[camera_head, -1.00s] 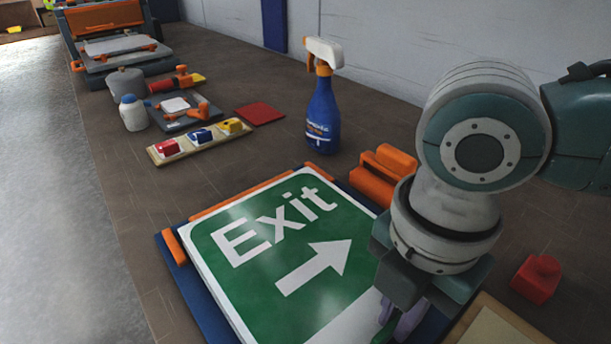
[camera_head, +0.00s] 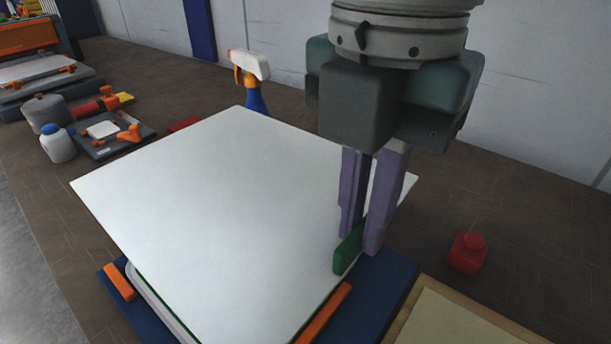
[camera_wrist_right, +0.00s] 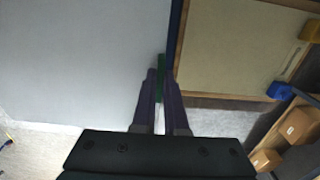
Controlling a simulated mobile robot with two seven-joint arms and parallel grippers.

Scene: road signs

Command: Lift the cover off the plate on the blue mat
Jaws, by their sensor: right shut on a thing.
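A large blank white sheet, the cover (camera_head: 220,210), is raised and tilted over the blue mat (camera_head: 392,280). My right gripper (camera_head: 362,243) is shut on the green tab (camera_head: 346,252) at the cover's right edge. The right wrist view shows the tab (camera_wrist_right: 161,66) between the fingers (camera_wrist_right: 160,88) and the cover (camera_wrist_right: 70,60) to their left. Under the cover's left edge, a thin white and green rim of the plate (camera_head: 158,300) shows; the rest is hidden. My left gripper is not in view.
Orange blocks (camera_head: 325,312) edge the mat. A cream-topped wooden board (camera_head: 455,325) lies at the front right, with a red object (camera_head: 468,254) behind it. A spray bottle (camera_head: 250,70) stands behind the cover, partly hidden. Small tools and containers stand at the left.

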